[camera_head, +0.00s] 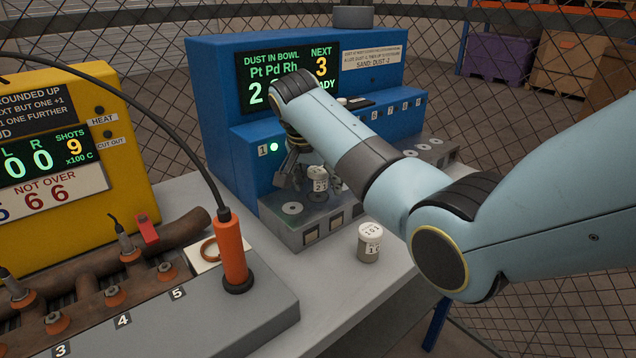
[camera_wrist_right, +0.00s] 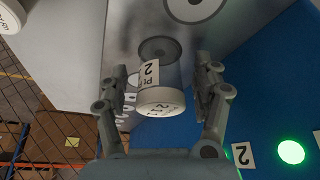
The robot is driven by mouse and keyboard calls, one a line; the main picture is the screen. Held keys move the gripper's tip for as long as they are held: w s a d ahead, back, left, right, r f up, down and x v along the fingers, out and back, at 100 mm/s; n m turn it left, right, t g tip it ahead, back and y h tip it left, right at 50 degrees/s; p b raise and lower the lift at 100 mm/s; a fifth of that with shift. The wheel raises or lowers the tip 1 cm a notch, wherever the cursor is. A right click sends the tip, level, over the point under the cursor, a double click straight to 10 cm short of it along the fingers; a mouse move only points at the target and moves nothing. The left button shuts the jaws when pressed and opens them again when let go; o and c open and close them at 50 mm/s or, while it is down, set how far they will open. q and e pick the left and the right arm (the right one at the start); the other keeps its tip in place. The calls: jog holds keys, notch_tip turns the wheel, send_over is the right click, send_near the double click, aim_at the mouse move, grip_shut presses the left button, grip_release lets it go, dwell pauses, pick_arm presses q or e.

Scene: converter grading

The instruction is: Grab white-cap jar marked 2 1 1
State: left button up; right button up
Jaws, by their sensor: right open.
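A small grey jar with a white cap (camera_head: 318,174) stands on the grey ledge of the blue machine; its marks read about "2 1", the rest too small to tell. In the right wrist view a white-cap jar (camera_wrist_right: 160,101), labelled "Pt" and "2", sits between the fingers of my right gripper (camera_wrist_right: 162,82). The fingers are open, one on each side, with gaps visible. In the head view my right gripper (camera_head: 291,170) is beside the jar, partly hidden by my arm. My left gripper is not in view.
A second white-cap jar (camera_head: 369,243) stands on the grey table nearer the front. The blue machine (camera_head: 225,120) rises behind the ledge (camera_head: 290,235), which has round seats. A yellow machine (camera_head: 125,150) and an orange-handled tool (camera_head: 231,250) are at the left.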

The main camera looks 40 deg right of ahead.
jog(key=c, duration=1.3)
jog(key=shift+r, duration=0.1)
